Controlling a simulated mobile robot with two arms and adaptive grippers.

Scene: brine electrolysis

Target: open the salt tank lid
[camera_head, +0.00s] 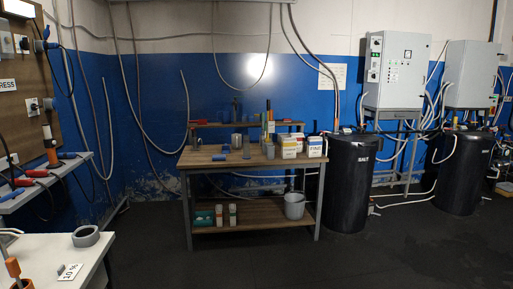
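A black salt tank (348,190) with a white SALT label stands on the floor right of the wooden workbench. Its dark top (352,136) looks closed, but it is too small and dim to make out the lid's edge. A second black tank (460,178), also labelled SALT, stands further right with a dark top. Hoses run near both tops. Neither of my grippers shows in the head view.
The wooden workbench (250,164) holds tubs, bottles and tools, with a grey bucket (294,205) on its lower shelf. A white table (40,262) with a tape roll (86,236) is at lower left. The dark floor in front is clear.

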